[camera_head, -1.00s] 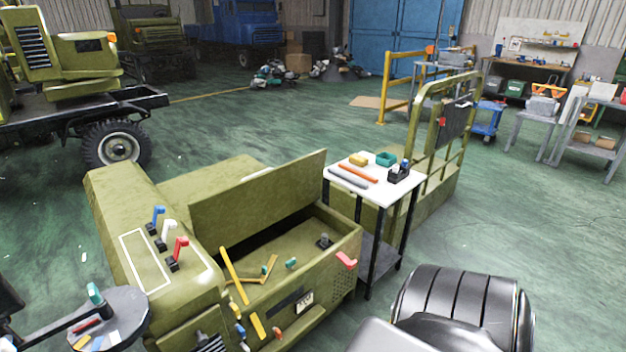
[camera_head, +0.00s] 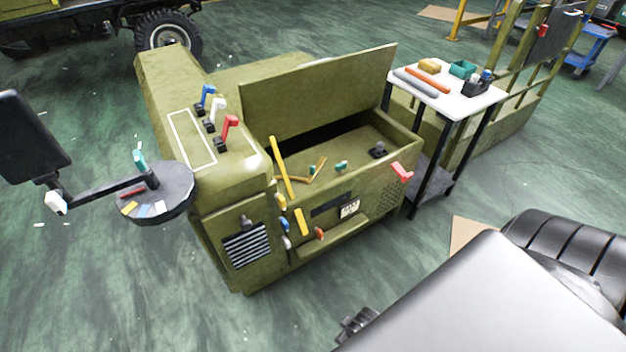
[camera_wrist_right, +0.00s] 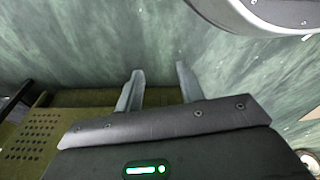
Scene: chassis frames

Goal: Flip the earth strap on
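The olive chassis (camera_head: 230,190) stands in the middle of the head view with its cover panel (camera_head: 315,95) raised. Blue (camera_head: 207,96), white (camera_head: 217,108) and red (camera_head: 229,128) levers stand on its top. The front area has a long yellow bar (camera_head: 281,165), teal knobs, a red handle (camera_head: 401,171), a yellow handle (camera_head: 301,221) and an orange knob (camera_head: 319,233). I cannot tell which part is the earth strap. In the right wrist view my right gripper (camera_wrist_right: 160,85) is open and empty, its fingers apart, beside an olive surface. My left gripper is out of view.
A white-topped stand (camera_head: 445,95) with small items is right of the chassis. A round dark tray (camera_head: 170,205) and a black screen (camera_head: 30,135) are on the left. Green floor is free in front. My silver body part covers the lower right.

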